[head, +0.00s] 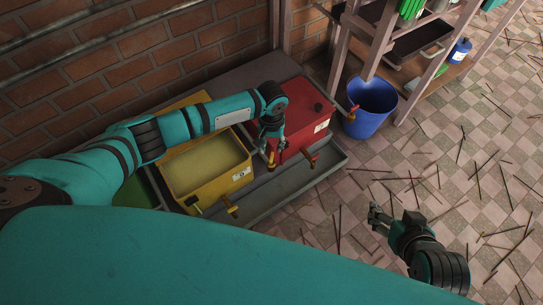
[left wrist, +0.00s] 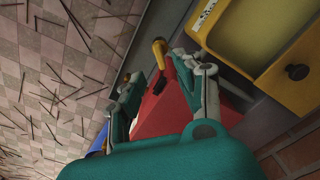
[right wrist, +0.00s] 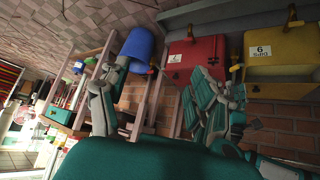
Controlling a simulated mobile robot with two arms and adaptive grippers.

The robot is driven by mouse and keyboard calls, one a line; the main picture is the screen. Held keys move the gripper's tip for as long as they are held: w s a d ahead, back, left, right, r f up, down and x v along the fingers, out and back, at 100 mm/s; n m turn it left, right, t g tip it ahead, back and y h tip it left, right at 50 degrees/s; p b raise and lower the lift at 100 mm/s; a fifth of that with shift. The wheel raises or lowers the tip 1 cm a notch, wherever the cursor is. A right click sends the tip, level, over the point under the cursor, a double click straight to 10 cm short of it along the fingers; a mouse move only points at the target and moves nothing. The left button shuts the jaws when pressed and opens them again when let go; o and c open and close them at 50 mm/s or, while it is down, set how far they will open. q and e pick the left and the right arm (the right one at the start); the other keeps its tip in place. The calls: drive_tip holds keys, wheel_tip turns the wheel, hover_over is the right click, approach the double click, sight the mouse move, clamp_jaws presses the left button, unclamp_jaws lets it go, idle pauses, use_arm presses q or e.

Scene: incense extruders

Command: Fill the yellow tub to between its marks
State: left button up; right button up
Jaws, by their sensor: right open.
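The yellow tub (head: 176,192) stands by the brick wall with a pale yellowish filling inside. Its front bears a label; a marked white strip (left wrist: 205,17) shows on it in the left wrist view. I cannot read the level against it. Brass taps (head: 231,208) sit low in front. The red tub (head: 303,105) stands to its right, with taps (head: 309,158) at its front. My left gripper (head: 275,146) hangs over the red tub's left front edge, fingers apart, near a yellow-handled tap (left wrist: 159,48); I see no grip on it. My right gripper (head: 378,216) is open and empty above the floor.
A grey trough (head: 275,200) runs below the tubs' fronts. A blue bucket (head: 367,122) stands to the right of the red tub, beside a wooden shelf (head: 423,60). Thin sticks lie scattered over the tiled floor (head: 450,150). The brick wall closes off the back.

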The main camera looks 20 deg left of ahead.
sight(271, 157)
use_arm(q)
wheel_tip(271, 157, down, 3)
drive_tip(key=shift+f+b, duration=0.15)
drive_tip(key=shift+b, duration=0.45)
wheel_tip(271, 157, down, 3)
drive_tip(key=shift+f+b, duration=0.1)
drive_tip(key=shift+b, duration=0.55)
drive_tip(key=shift+f, duration=0.1)
use_arm(e)
drive_tip(key=w+a+r+t+y, duration=0.2)
drive_tip(key=w+a+r+t, duration=0.1)
drive_tip(key=w+r+t, duration=0.4)
wheel_tip(271, 157, up, 3)
drive_tip(key=shift+w+a+f+t, duration=0.1)
drive_tip(key=shift+w+a+t, duration=0.2)
drive_tip(key=shift+w, duration=0.2)
use_arm(q)
drive_tip(key=shift+c, duration=0.2)
clamp_jaws()
